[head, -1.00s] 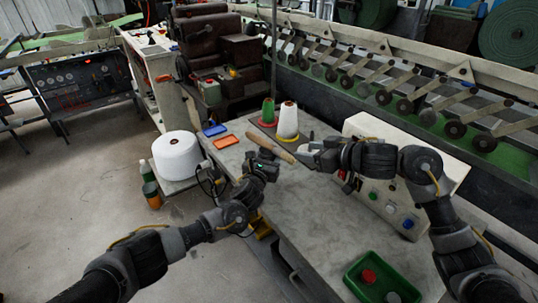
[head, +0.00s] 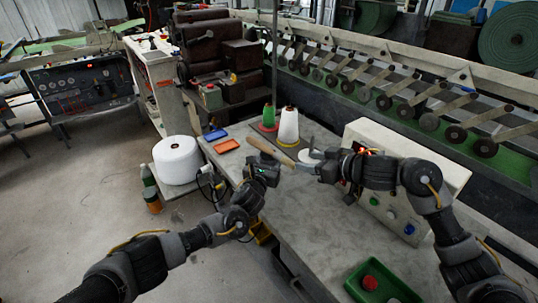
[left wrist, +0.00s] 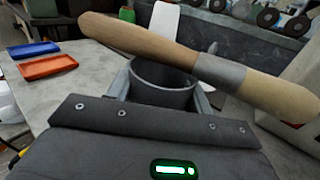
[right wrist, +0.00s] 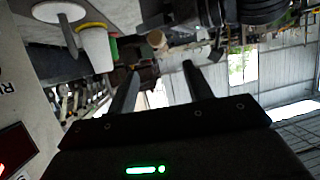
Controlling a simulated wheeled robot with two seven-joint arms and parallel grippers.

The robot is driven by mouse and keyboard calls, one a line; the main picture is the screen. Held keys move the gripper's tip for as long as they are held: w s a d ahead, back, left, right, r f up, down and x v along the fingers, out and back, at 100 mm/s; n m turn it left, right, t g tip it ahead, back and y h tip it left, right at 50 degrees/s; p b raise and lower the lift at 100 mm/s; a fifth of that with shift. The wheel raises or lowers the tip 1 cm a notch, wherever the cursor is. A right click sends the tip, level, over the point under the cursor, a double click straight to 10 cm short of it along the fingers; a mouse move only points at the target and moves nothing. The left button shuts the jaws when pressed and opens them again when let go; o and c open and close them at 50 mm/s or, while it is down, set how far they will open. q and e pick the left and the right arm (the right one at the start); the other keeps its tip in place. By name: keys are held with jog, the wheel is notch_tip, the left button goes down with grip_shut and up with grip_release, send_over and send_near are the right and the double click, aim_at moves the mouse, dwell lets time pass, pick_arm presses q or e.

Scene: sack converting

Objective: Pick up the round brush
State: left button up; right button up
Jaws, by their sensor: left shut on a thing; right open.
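The round brush (head: 270,151) has a wooden handle, a grey band and a pale tan end. In the left wrist view the brush (left wrist: 140,40) lies slanted across the mouth of a dark grey pot (left wrist: 162,88). My left gripper (head: 268,168) is shut on this pot, one finger on each side. The brush's tan end points towards my right gripper (head: 318,168), which is open and empty, a little to the right of the brush. In the right wrist view the gap between the fingers (right wrist: 160,75) is empty, and a round tan end (right wrist: 157,40) shows beyond it.
White (head: 288,127) and green (head: 268,116) cones stand behind the brush. Blue (head: 215,134) and orange (head: 227,146) trays lie left. A control box (head: 400,180) borders the table on the right.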

aim_at(283, 156)
jog(key=x, duration=1.2)
jog(key=shift+w+r, duration=0.1)
grip_shut()
notch_tip(283, 156, up, 10)
jog(key=shift+r, duration=0.1)
dwell(0.7)
